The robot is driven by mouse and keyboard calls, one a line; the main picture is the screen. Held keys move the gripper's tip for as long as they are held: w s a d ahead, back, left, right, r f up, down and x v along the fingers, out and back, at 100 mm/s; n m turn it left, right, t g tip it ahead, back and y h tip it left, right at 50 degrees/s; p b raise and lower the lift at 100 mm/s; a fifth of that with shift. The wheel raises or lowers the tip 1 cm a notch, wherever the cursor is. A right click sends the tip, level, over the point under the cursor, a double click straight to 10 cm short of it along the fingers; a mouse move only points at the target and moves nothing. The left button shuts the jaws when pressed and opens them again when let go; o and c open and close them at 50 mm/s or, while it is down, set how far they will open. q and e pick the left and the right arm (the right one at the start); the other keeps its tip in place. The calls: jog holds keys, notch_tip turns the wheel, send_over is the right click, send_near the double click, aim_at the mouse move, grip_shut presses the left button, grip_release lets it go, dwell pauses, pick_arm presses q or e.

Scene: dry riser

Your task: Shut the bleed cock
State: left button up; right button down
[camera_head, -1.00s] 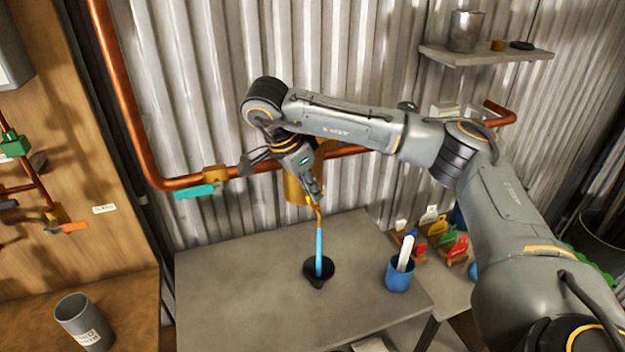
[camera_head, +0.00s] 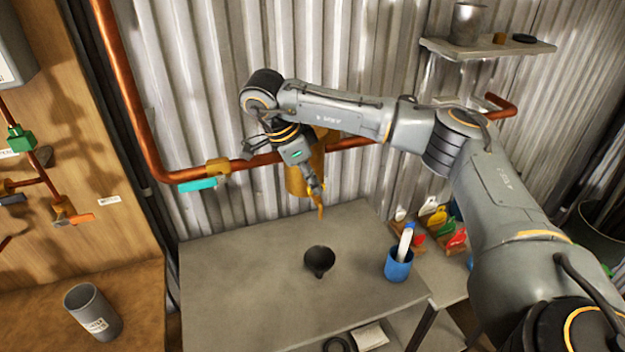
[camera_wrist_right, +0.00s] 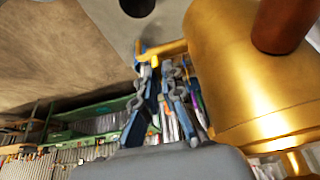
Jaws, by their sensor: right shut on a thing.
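The brass vessel (camera_head: 297,182) hangs from the copper pipe against the corrugated wall; it fills the right of the right wrist view (camera_wrist_right: 235,75). The small orange-yellow bleed cock (camera_head: 321,211) is low on its side, and its yellow part also shows in the wrist view (camera_wrist_right: 168,48). My right gripper (camera_head: 317,190) is at the cock, its fingers shut on it; the fingers hide part of the cock. A black funnel-shaped cup (camera_head: 319,261) stands on the grey table below. No blue stream shows between cock and cup. My left gripper is out of view.
A teal-handled valve (camera_head: 198,185) sits on the pipe to the left. The grey table (camera_head: 235,280) is otherwise clear.

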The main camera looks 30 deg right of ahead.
jog(key=c, duration=1.5)
grip_release()
